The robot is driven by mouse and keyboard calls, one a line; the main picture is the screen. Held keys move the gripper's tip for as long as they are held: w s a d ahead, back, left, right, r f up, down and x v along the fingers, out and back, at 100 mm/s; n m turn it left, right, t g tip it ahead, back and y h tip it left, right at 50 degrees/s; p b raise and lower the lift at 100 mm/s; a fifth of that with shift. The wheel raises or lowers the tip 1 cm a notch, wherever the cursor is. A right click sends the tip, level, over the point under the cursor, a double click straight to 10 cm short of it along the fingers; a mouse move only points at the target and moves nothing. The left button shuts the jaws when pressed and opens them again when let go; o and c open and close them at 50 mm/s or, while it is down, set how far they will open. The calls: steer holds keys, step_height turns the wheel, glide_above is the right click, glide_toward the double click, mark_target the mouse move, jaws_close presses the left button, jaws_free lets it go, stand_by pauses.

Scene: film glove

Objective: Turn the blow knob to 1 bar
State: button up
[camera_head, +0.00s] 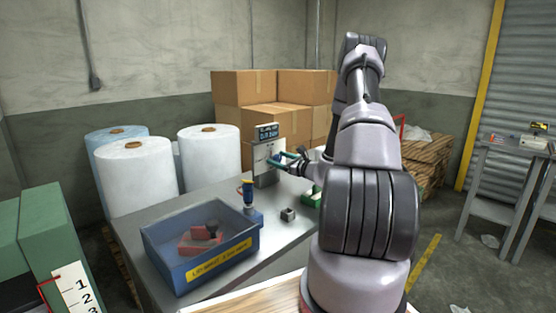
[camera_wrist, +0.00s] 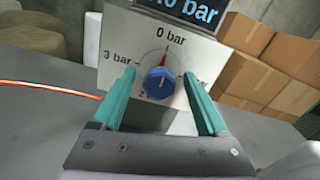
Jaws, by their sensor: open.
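The blue blow knob (camera_wrist: 159,83) sits on a white dial panel (camera_wrist: 115,50), which also shows in the head view (camera_head: 262,152). A red pointer above the knob points up toward "0 bar". "3 bar" is at the left and part of a "2" shows below; the right label is hidden. A dark display (camera_wrist: 195,10) above reads "bar" after a partly cut-off number ending in 0. My gripper (camera_wrist: 158,76) is open, its teal fingers on either side of the knob with gaps visible. In the head view my gripper (camera_head: 287,160) is in front of the panel.
On the grey table (camera_head: 195,203) stand a blue bin (camera_head: 165,260), a blue and yellow tool (camera_head: 248,195) and a small grey block (camera_head: 287,214). Cardboard boxes (camera_head: 243,88) and white film rolls (camera_head: 135,180) stand behind. An orange hose (camera_wrist: 50,88) runs left of the panel.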

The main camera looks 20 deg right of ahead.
steer(key=shift+w+a, duration=0.1)
steer(key=shift+w, duration=0.15)
jaws_close()
steer(key=shift+m, duration=0.3)
